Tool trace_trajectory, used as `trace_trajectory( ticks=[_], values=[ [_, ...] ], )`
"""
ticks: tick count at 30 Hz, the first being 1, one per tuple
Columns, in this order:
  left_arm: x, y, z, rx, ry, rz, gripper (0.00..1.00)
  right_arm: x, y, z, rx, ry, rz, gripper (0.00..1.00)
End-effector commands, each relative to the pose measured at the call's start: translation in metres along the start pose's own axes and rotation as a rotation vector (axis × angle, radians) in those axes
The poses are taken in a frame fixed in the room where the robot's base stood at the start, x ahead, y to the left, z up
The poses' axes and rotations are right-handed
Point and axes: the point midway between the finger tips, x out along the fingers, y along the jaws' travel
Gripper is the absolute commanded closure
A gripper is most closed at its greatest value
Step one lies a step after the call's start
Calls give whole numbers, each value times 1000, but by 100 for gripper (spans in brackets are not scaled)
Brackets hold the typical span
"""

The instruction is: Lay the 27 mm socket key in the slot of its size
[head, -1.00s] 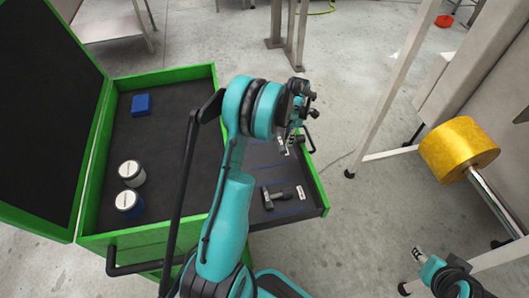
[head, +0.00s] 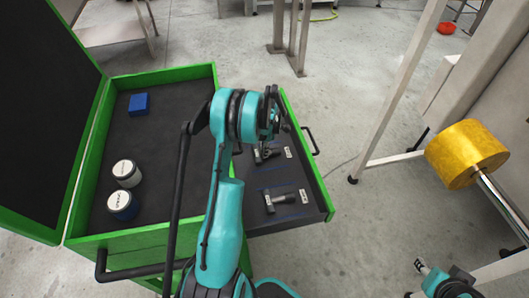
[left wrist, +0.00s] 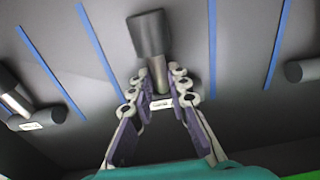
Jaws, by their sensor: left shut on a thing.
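My left gripper (head: 272,122) is over the open drawer; in the left wrist view the gripper (left wrist: 160,92) has its two fingers closed on the shaft of a socket key (left wrist: 149,35) with a thick dark head. Its size cannot be read. A pale label shows between the fingers. I cannot tell whether the key touches the drawer floor. In the head view, two dark T-shaped keys, one nearer (head: 279,201) and one farther (head: 266,155), lie in the drawer beside white labels. Blue lines (left wrist: 212,50) divide the drawer floor into slots. My right gripper (head: 420,267) is at the lower right, its jaws unclear.
The green cabinet's top tray (head: 165,165) holds two lidded jars (head: 123,203) and a blue block (head: 139,103). Its raised lid stands at left. A yellow roll (head: 466,153) on a metal shaft is at right. Clear floor lies between drawer and frame.

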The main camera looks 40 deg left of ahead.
Motion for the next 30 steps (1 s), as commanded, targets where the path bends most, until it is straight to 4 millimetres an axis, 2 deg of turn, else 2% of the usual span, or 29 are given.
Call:
trace_trajectory(
  ticks=[8,9,11,12,23,26,30],
  values=[
    [2,0,0,0,0,0,100,2,0,1,0,0,0,60],
    [3,0,0,0,0,0,81,2,0,1,0,0,0,60],
    [2,0,0,0,0,0,65,1,0,1,0,0,0,60],
    [1,0,0,0,0,0,63,1,0,1,0,0,0,60],
    [-4,0,0,0,0,0,63,-3,0,-2,0,0,0,60],
    [-19,0,0,0,0,0,63,-8,0,-6,0,0,0,60],
    [-51,-1,0,1,0,0,63,-18,0,-13,0,0,0,60]
  ],
)
